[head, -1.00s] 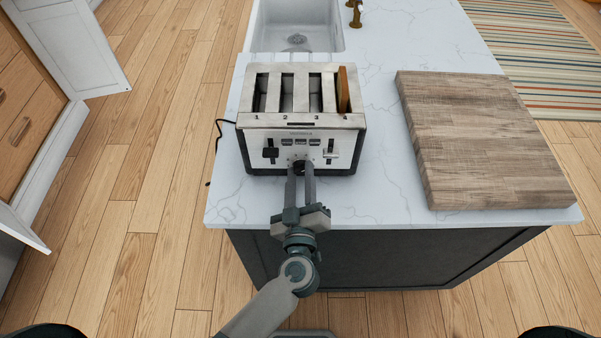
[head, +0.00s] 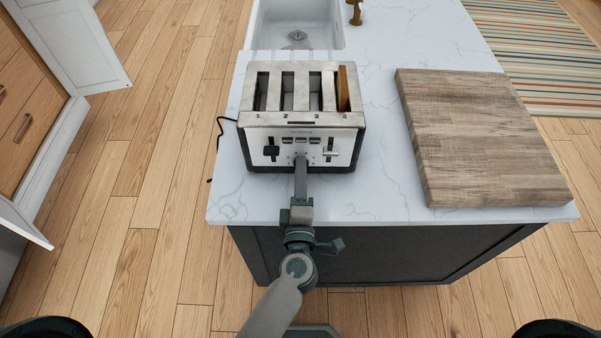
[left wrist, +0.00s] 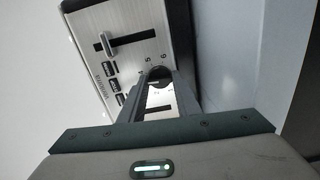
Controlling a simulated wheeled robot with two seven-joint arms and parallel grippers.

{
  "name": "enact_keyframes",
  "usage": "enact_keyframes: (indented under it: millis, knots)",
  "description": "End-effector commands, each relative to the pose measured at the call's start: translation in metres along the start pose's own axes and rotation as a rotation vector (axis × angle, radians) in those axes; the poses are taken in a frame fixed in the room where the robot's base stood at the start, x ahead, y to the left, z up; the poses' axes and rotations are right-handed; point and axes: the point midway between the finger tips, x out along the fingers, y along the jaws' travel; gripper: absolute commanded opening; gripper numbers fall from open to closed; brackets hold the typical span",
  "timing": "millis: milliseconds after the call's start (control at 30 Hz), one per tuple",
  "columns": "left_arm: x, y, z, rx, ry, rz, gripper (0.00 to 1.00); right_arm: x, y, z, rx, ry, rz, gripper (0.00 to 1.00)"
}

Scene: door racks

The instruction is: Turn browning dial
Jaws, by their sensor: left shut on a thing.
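The silver and black toaster (head: 300,120) stands on the white marble counter, its front panel facing me. A brown slice of bread (head: 343,88) sticks up from its far-right slot. The browning dial (left wrist: 158,72) is a dark round knob low in the middle of the panel, mostly hidden by my fingers. My left gripper (head: 301,162) is shut on the dial, its fingers turned nearly edge-on in the head view. In the left wrist view the gripper (left wrist: 160,78) has a fingertip on each side of the knob. My right gripper is not in view.
A wooden cutting board (head: 482,140) lies right of the toaster on the counter (head: 385,200). A sink (head: 297,25) is behind it. A black cord (head: 214,145) runs off the toaster's left side. Open cabinet doors (head: 75,40) stand at far left.

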Motion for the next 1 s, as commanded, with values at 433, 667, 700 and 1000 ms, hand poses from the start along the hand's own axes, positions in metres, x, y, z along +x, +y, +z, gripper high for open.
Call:
enact_keyframes:
  millis: [433,667,700,1000]
  knots:
    - [-0.0003,-0.0022,-0.0005,-0.359,0.002,-0.001,0.07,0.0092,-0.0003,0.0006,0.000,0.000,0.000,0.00]
    - [-0.0004,-0.0021,-0.0004,-0.443,0.002,-0.002,0.07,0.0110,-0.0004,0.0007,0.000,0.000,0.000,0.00]
    - [-0.0004,-0.0020,-0.0003,-0.450,0.002,-0.002,0.07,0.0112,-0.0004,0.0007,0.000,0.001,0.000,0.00]
    - [-0.0004,-0.0020,-0.0002,-0.464,0.001,-0.002,0.07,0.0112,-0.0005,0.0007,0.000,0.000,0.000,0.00]
